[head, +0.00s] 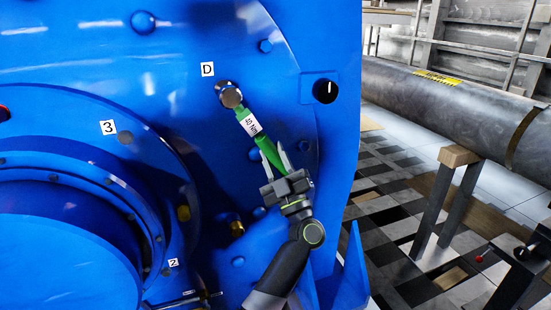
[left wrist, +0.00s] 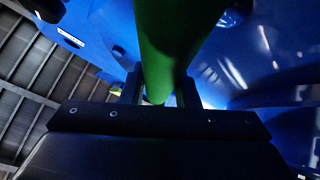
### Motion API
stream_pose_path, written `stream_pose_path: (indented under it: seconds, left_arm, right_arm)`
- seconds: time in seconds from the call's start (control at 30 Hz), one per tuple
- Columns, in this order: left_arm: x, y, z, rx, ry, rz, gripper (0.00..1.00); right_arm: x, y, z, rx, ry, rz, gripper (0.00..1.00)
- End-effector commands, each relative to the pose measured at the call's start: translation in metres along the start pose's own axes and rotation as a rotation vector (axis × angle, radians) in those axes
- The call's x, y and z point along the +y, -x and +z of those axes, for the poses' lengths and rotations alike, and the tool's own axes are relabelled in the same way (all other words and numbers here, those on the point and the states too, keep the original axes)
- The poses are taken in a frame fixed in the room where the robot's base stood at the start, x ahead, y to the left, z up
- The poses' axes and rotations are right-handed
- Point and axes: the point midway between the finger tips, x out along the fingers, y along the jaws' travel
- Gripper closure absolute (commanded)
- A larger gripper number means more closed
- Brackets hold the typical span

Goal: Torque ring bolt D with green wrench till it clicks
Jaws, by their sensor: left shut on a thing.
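The green wrench (head: 258,137) has a white label on its shaft, and its round silver head (head: 231,97) sits over the bolt spot beside the "D" tag (head: 207,69) on the blue motor face. The wrench slants down and right from there. My left gripper (head: 279,160) is shut on the lower part of its green handle. In the left wrist view the green wrench (left wrist: 168,45) runs up between the fingers of my left gripper (left wrist: 160,92). The ring bolt D itself is hidden by the wrench head. My right gripper is not in view.
A dark hole (head: 325,91) lies right of the wrench head. A grey pipe (head: 430,95) rests on a stand (head: 446,200) at right. Tiled floor lies between.

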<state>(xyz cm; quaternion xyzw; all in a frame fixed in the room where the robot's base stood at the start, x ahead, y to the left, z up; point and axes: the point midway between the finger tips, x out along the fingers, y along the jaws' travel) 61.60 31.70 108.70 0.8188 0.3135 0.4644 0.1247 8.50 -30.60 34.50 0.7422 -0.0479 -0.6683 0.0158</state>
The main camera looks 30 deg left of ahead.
Motion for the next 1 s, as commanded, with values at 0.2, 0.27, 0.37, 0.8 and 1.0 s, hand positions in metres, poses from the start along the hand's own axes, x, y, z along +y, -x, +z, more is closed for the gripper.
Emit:
stream_pose_path:
  seconds: [0.2, 0.27, 0.37, 0.8, 1.0]
  left_arm:
    - [0.0, -0.004, 0.001, 0.003, 0.0, 0.001, 1.0]
    - [-0.001, -0.004, 0.001, 0.003, -0.001, 0.002, 1.0]
    - [-0.002, -0.005, 0.0, 0.0, -0.008, 0.007, 1.0]
    - [-0.012, -0.003, -0.004, -0.021, -0.055, 0.047, 1.0]
    - [-0.018, -0.002, -0.005, -0.03, -0.077, 0.066, 1.0]
  right_arm:
    - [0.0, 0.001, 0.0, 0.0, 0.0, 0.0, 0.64]
    - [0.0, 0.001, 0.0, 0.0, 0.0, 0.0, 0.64]
    - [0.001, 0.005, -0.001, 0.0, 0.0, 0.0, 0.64]
    - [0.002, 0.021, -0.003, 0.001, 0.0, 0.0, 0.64]
    - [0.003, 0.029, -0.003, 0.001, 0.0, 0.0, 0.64]
